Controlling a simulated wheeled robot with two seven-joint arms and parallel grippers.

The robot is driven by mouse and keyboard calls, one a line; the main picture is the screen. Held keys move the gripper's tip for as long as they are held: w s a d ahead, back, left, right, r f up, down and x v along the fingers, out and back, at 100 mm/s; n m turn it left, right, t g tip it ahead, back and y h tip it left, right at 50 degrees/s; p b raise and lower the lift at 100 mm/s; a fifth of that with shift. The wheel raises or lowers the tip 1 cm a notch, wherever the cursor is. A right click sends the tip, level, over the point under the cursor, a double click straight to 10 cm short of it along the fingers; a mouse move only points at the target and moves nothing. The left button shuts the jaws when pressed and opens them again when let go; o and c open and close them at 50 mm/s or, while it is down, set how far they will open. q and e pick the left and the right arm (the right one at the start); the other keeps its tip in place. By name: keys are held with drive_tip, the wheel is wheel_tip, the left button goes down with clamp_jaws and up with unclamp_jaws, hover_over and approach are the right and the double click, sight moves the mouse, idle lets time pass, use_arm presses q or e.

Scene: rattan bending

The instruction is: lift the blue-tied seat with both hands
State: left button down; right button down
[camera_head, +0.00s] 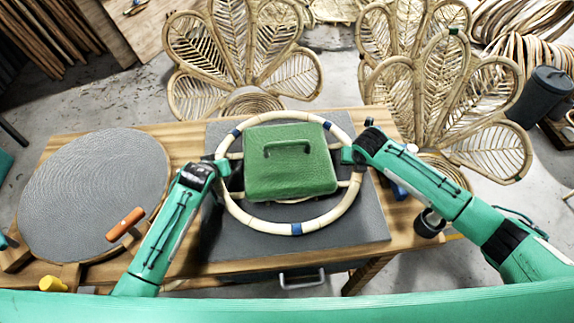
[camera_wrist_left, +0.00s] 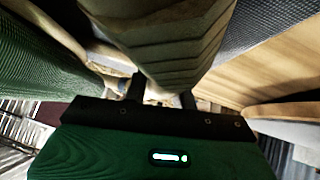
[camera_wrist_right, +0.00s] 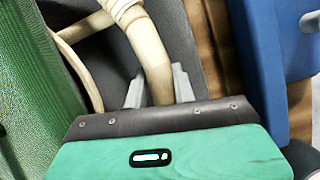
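The blue-tied seat is a round pale rattan ring (camera_head: 262,223) with blue ties. It lies level over a dark grey board (camera_head: 215,250) on the bench. A green square block with a handle (camera_head: 290,172) sits inside the ring, over its crosspieces. My left gripper (camera_head: 222,168) is at the ring's left side. In the left wrist view its fingers close on both sides of a rattan pole (camera_wrist_left: 165,60). My right gripper (camera_head: 352,155) is at the ring's right side. In the right wrist view its fingers flank the rattan pole (camera_wrist_right: 153,65) closely. The fingertips are partly hidden.
A round grey woven disc (camera_head: 90,185) and an orange-handled tool (camera_head: 125,223) are on the bench's left. A yellow piece (camera_head: 53,284) lies at the front left. Petal-shaped rattan chair backs (camera_head: 240,60) stand behind the bench. A dark bin (camera_head: 540,95) stands far right.

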use_arm(q)
drive_tip(key=shift+w+r, duration=0.1)
drive_tip(key=shift+r, duration=0.15)
use_arm(e)
drive_tip(key=shift+w+r, duration=0.1)
drive_tip(key=shift+r, duration=0.15)
